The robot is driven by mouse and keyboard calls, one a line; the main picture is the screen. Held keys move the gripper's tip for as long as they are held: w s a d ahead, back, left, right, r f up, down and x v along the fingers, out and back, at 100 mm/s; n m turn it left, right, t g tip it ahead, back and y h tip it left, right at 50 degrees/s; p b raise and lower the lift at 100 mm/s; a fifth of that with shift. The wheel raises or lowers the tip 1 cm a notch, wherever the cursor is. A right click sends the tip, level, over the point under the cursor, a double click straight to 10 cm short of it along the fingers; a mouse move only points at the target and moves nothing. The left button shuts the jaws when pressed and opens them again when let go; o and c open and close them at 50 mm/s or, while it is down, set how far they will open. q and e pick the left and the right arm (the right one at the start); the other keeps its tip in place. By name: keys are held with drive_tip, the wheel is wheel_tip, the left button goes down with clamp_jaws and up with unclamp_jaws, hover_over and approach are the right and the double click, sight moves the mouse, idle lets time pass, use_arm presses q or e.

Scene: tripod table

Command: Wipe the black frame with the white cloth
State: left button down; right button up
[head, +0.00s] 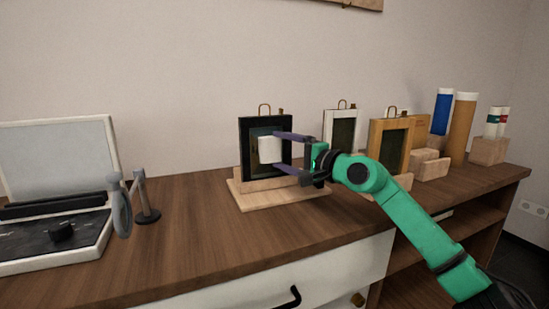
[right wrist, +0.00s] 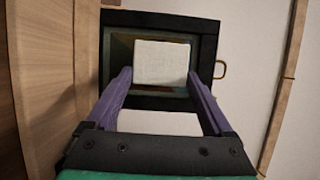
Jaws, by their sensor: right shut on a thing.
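The black frame (head: 246,133) stands upright on a light wooden base (head: 240,196) on the table, with a loop hanger on top. It also shows in the right wrist view (right wrist: 150,19). The white cloth (head: 269,150) is a pale block in front of the frame's dark panel, and it shows in the right wrist view (right wrist: 162,62). My right gripper (head: 276,151) is shut on the cloth, its purple fingers reaching toward the panel. I cannot tell whether the cloth touches the panel. My left gripper is not in view.
A white frame (head: 327,120) and a tan wooden frame (head: 376,141) stand to the right. Tubes, one tan (head: 460,128), stand farther right. A grey stand (head: 146,216) and an open case-like device (head: 60,155) are at left. The tabletop (head: 185,225) between is clear.

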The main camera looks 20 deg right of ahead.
sight(264, 151)
drive_tip(key=d, duration=0.1)
drive_tip(key=d+b, duration=0.1)
drive_tip(key=d, duration=0.1)
drive_tip(key=shift+w+d+r, duration=0.1)
drive_tip(key=shift+w+d, duration=0.05)
drive_tip(key=shift+d, duration=0.1)
drive_tip(key=shift+s+a+p, duration=0.2)
drive_tip(key=shift+a+p, duration=0.55)
drive_tip(key=shift+a, duration=1.1)
drive_tip(key=a+p, duration=0.2)
drive_tip(key=shift+a+r, duration=0.2)
drive_tip(key=shift+a, duration=0.1)
drive_tip(key=shift+a+f, duration=0.15)
drive_tip(key=shift+a, duration=0.25)
drive_tip(key=shift+f, duration=0.1)
drive_tip(key=shift+s, duration=0.15)
